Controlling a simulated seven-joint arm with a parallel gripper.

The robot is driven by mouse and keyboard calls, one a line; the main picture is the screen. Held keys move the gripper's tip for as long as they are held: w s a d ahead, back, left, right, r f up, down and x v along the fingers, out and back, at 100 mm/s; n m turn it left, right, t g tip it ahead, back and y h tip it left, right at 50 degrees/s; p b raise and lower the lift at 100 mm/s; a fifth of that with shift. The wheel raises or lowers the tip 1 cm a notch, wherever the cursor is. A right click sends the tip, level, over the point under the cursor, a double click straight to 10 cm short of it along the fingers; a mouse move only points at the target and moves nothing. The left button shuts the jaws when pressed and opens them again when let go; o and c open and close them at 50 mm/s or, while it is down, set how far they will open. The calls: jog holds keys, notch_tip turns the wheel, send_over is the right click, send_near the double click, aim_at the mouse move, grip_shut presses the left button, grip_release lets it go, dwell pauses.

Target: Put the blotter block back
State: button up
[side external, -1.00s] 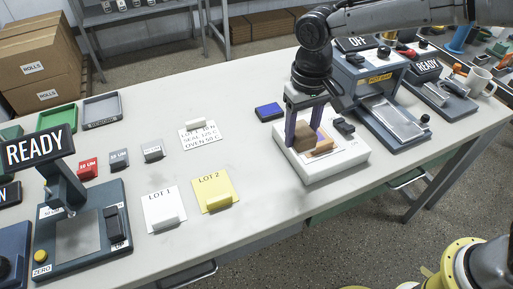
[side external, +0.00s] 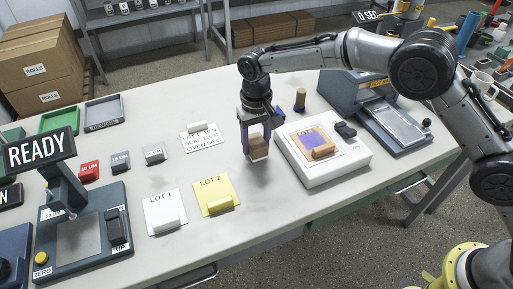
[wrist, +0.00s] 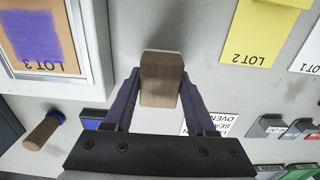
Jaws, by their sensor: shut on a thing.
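The blotter block (side external: 259,147), wooden with a pale underside, is between the fingers of my gripper (side external: 257,128). My gripper is shut on it. In the wrist view the block (wrist: 161,80) sits between both fingertips (wrist: 160,92). The block is over the bare table, just left of the white press bed (side external: 352,164). I cannot tell whether it touches the table.
A wooden-handled tool with a blue base (side external: 300,99) stands behind the bed. A blue pad (wrist: 92,122) lies near my gripper. The yellow LOT 2 card (side external: 214,190) and white LOT 1 card (side external: 163,214) are to the left.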

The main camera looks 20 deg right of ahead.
aim_at(257, 141)
jog(key=shift+f, duration=1.15)
jog(key=shift+f, duration=0.15)
jog(key=o, duration=1.3)
notch_tip(257, 141, up, 12)
jog(key=shift+r, duration=0.15)
jog(key=shift+s+d+r, duration=0.1)
